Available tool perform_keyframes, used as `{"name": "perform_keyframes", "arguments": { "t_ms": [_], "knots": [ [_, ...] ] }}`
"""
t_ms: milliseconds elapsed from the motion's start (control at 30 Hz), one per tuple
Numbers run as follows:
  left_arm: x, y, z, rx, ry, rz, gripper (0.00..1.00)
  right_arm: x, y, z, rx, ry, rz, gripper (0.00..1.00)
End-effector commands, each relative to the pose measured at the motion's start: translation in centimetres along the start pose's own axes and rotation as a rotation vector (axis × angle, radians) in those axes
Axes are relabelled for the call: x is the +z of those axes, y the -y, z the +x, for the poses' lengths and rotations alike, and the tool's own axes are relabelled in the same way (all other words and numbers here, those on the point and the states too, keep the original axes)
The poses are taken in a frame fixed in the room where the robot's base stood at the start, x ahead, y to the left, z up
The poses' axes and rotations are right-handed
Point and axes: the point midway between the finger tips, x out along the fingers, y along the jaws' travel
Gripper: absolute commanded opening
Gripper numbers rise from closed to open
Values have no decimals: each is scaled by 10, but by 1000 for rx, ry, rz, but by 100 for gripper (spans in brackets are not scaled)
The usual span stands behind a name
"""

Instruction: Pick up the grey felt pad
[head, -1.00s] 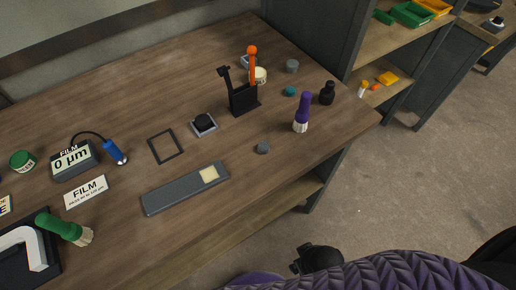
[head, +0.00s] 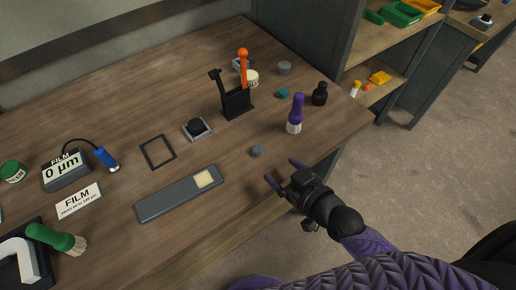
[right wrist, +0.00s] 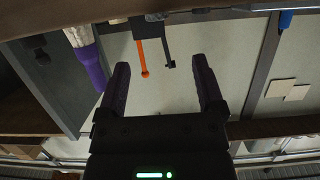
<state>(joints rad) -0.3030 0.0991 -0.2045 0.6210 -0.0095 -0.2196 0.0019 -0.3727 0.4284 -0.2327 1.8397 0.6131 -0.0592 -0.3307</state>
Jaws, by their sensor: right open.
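A small grey round piece, which looks like the felt pad (head: 257,151), lies on the wooden table (head: 110,130) near its front edge in the head view. My right gripper (head: 281,169) is open and empty at the table's front edge, just right of and nearer than the pad, apart from it. Its two spread fingers (right wrist: 160,85) also show in the right wrist view, with nothing between them; I cannot make out the pad there. My left gripper is not in view.
A purple-handled brush (head: 296,112) stands behind the pad, with a black bottle (head: 320,94) to its right. A grey bar with a pale patch (head: 178,194) lies left of the pad. A black stand (head: 236,102) is farther back. Bare table surrounds the pad.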

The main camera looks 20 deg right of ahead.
Motion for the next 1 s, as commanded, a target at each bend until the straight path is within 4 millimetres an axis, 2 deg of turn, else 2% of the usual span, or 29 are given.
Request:
{"name": "perform_keyframes", "arguments": {
  "t_ms": [100,233,433,533,700,733,767,1000],
  "knots": [
    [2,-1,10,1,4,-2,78,2,0,25,2,-6,2,87],
    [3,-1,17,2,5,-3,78,3,-1,44,1,-5,2,87],
    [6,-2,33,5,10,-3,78,7,-4,84,1,-3,4,87],
    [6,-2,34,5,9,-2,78,6,-4,91,0,-1,1,87],
    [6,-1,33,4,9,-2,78,4,-4,91,0,-1,1,87],
    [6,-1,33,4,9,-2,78,4,-4,91,0,-1,1,84],
    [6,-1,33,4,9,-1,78,4,-4,91,0,-1,0,78],
    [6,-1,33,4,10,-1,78,4,-4,91,0,-1,1,27]
  ]
}}
